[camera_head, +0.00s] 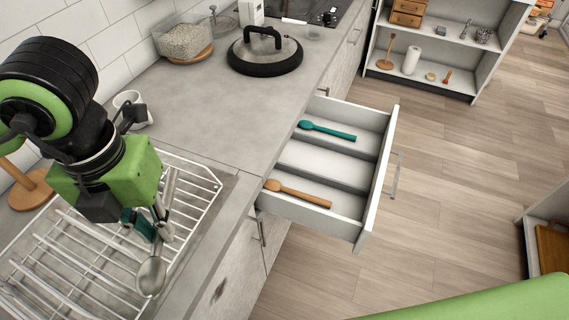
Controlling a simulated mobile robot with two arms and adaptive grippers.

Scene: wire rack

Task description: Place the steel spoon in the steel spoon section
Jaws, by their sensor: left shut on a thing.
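The steel spoon (151,275) is held over the wire rack (75,250) in the head view, bowl hanging down towards the bottom and handle rising beside my left gripper. My left gripper (152,226) is shut on its handle; the fingertips are partly hidden. The open drawer (375,182) to the right has three sections. The far one holds a teal spoon (328,131), the near one a wooden spoon (297,193). The middle section (322,166) is empty. My right gripper is not in view.
The grey counter (200,115) is clear between the rack and the drawer. A white mug (132,106) stands behind my left gripper. A black-rimmed lid (265,52) and a clear container (183,42) stand farther back. Shelves (425,60) stand across the floor.

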